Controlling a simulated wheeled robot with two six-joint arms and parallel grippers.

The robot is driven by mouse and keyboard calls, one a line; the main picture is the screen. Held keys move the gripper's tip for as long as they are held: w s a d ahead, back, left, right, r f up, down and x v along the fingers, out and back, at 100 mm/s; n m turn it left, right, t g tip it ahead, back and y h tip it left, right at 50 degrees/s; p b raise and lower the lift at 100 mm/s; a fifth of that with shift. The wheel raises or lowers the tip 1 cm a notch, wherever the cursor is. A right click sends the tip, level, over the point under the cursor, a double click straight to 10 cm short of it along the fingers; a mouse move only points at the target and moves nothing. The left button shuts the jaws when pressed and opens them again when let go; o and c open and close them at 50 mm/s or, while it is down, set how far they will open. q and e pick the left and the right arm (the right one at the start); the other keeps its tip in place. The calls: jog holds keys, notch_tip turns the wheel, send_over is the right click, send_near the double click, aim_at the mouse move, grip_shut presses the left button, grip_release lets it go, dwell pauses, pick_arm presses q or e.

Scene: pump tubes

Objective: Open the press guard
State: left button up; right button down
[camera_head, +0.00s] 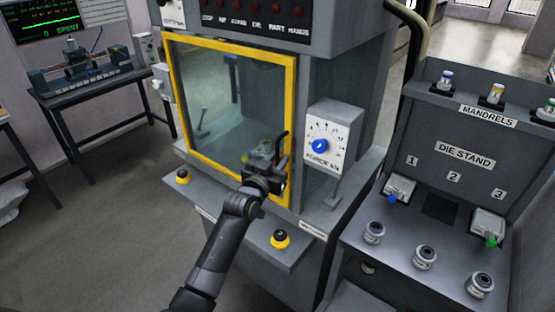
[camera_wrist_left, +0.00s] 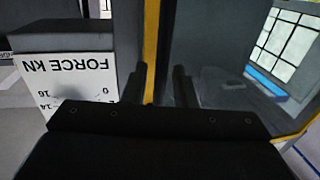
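The press guard (camera_head: 184,107) is a clear panel in a yellow frame on the front of the grey press. It looks closed, with its frame against the cabinet. A black upright handle (camera_head: 282,146) shows near its lower right side. My left gripper (camera_head: 266,154) is in front of that lower right corner, close to the handle; I cannot tell whether they touch. In the left wrist view, my left gripper's fingers (camera_wrist_left: 161,84) stand apart with the yellow guard frame (camera_wrist_left: 151,45) visible beyond the gap. Nothing is clearly held between them. My right gripper is not in view.
The force dial box (camera_head: 332,138) sits right of the guard and shows upside down in the left wrist view (camera_wrist_left: 65,80). Yellow-based buttons (camera_head: 280,239) are on the front ledge. A die stand (camera_head: 440,215) is at right, a side table (camera_head: 90,85) at left.

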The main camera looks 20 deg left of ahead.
pick_arm(q)
grip_shut()
dwell(0.4)
